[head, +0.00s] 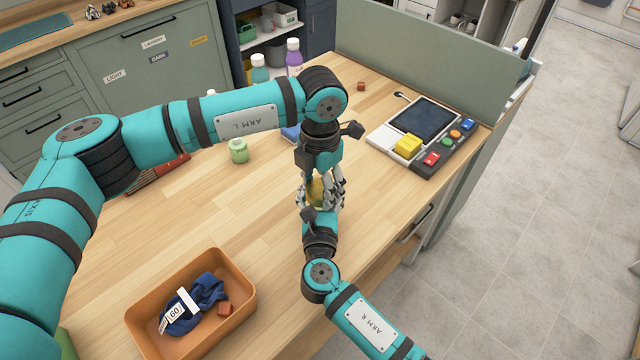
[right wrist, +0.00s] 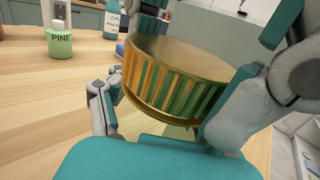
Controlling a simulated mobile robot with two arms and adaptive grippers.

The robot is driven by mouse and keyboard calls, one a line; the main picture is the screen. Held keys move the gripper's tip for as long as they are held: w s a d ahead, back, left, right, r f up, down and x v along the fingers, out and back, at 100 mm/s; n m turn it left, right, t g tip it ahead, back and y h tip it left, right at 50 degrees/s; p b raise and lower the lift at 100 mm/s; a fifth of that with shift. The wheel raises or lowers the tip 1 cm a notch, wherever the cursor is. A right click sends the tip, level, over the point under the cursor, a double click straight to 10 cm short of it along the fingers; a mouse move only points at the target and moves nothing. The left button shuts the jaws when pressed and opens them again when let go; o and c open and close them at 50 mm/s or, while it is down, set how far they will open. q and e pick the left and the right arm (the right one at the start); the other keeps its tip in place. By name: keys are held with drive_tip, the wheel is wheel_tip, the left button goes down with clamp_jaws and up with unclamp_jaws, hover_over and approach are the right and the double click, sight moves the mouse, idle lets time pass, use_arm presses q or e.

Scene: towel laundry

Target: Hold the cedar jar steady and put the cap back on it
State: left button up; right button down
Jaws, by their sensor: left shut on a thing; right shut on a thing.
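A gold cap (right wrist: 180,65) with a ribbed side fills the middle of the right wrist view, tilted, between the fingers of my right gripper (head: 314,203). In the head view a small patch of the gold cap (head: 317,190) shows between my two grippers. My left gripper (head: 326,180) faces the right one from the far side and is shut, its fingers close around the same spot. The cedar jar's body is hidden by the fingers and the cap, so whether cap and jar touch cannot be told.
An orange bin (head: 245,292) with blue cloth stands at front left. A green PINE jar (head: 238,153) stands left of my grippers. A panel with tablet (head: 424,118) and coloured buttons lies at right. A small red-brown cube (head: 361,86) sits at the back.

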use_arm(q)
drive_tip(key=o, duration=1.3)
drive_tip(key=shift+o, duration=0.2)
drive_tip(key=shift+r, duration=0.1)
wheel_tip(320, 180, up, 12)
use_arm(e)
drive_tip(key=shift+c, duration=0.8)
unclamp_jaws()
